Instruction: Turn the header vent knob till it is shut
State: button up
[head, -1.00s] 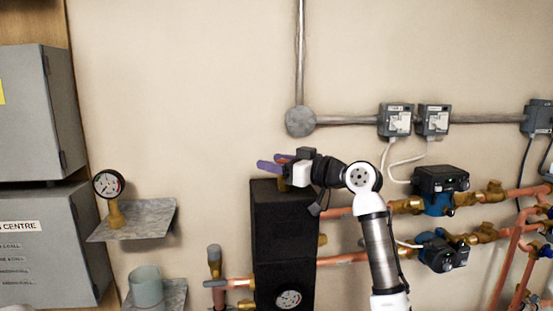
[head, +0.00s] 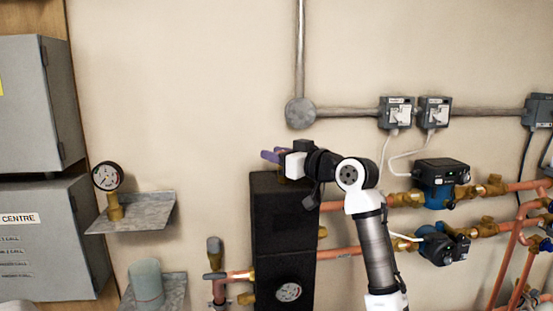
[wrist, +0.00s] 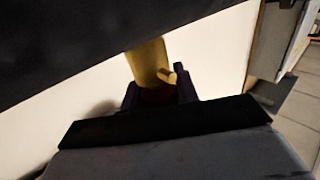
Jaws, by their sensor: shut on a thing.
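The header vent is a brass fitting on top of the tall black header (head: 283,225). In the wrist view its brass body (wrist: 148,62) shows clearly, with a small side spout. A dark red knob (wrist: 158,96) sits at its end, between the purple fingers of my gripper (wrist: 160,92). My gripper is shut on this knob. In the head view my gripper (head: 271,156) is just above the header's top, and its purple fingertips point left. The knob is hidden there by the fingers and wrist. How far the knob is turned cannot be told.
Copper pipes with blue-and-black pumps (head: 435,185) run right of the header. A dial gauge (head: 107,177) stands on a metal shelf (head: 150,212) at left, with a grey-green cup (head: 146,283) on a lower shelf. The wall above my gripper is clear.

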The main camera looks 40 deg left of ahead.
jog(key=shift+w+m+t, duration=0.1)
jog(key=shift+m+t, duration=0.5)
jog(key=shift+t, duration=0.4)
jog(key=o, duration=1)
jog(key=shift+c, duration=0.2)
jog(key=s+d+b, duration=0.2)
jog(key=d+b, duration=0.2)
jog(key=d, duration=0.9)
jog(key=shift+s+d+b, duration=0.15)
jog(key=shift+d+b, duration=0.2)
jog(key=shift+b, duration=0.05)
